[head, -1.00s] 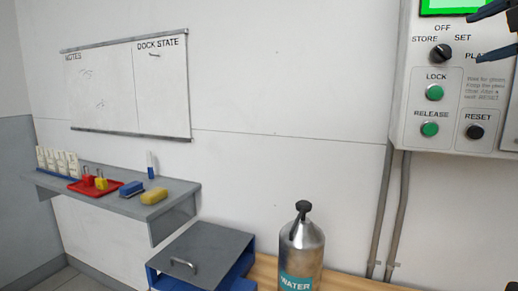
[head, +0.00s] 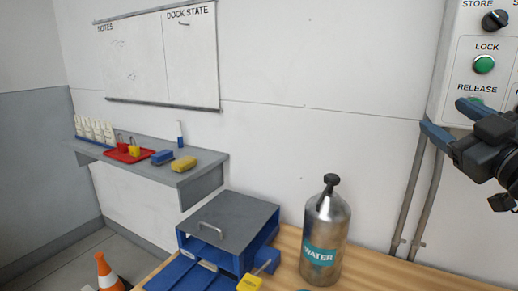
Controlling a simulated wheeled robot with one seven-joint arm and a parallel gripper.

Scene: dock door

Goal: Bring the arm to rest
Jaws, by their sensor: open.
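My gripper (head: 442,119) is at the right edge of the head view, with its dark jaws apart and pointing left. It is empty. It is in front of the lower part of the wall control panel (head: 456,62), and one finger partly covers the RELEASE button (head: 474,101). I cannot tell whether the finger touches the panel. The green LOCK button (head: 484,64) shows above the gripper. The rest of my arm is mostly out of view on the right.
A steel WATER bottle (head: 324,240) stands on the wooden bench (head: 372,266). Left of it is a blue box with a grey lid (head: 222,219). A shelf (head: 203,180) holds a red tray and erasers. A whiteboard (head: 165,62) hangs above. An orange cone (head: 106,272) stands lower left.

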